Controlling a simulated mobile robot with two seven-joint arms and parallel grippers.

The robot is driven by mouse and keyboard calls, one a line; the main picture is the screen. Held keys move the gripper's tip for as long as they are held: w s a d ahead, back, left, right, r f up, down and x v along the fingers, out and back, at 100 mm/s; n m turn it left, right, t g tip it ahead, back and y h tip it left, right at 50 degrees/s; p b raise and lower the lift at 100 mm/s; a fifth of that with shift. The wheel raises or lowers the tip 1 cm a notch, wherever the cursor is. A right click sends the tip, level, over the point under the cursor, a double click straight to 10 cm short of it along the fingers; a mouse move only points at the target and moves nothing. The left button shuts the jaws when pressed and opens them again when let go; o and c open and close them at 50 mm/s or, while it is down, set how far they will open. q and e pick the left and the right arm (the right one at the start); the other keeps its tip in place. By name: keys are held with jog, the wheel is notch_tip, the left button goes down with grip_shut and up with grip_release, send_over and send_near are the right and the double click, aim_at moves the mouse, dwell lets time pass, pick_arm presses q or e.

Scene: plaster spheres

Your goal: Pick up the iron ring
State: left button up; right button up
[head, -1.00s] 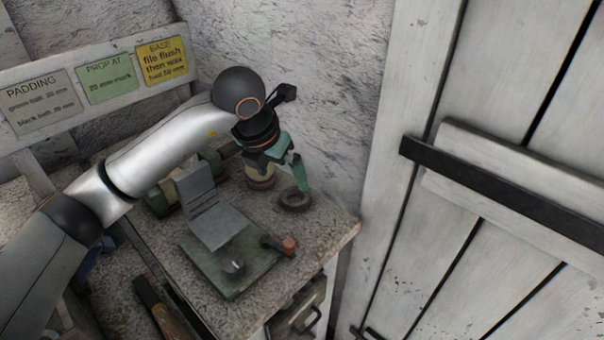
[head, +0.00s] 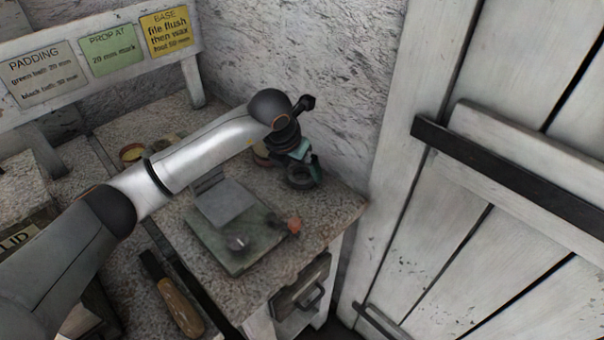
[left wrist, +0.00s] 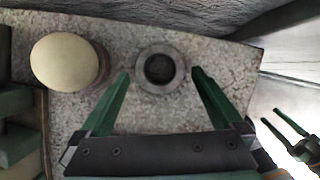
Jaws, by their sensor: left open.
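The iron ring (left wrist: 160,88) lies flat on the speckled bench top, dark grey with a round hole. In the left wrist view it sits just beyond and between my left fingertips. In the head view the ring (head: 300,184) shows partly under my left gripper (head: 304,168). My left gripper (left wrist: 160,75) is open and empty, one green finger toward each side of the ring; I cannot tell whether the fingertips touch it. My right gripper (left wrist: 270,115) shows at the lower right of the left wrist view, off the bench, with its fingers apart and empty.
A pale sphere (left wrist: 64,61) stands on the bench left of the ring. The wall is close behind; the bench edge is close at right.

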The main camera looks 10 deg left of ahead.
pick_arm(q)
jog(key=shift+x, duration=1)
jog(key=shift+r, duration=0.1)
jog(key=c, duration=1.5)
jog(key=shift+r, duration=0.1)
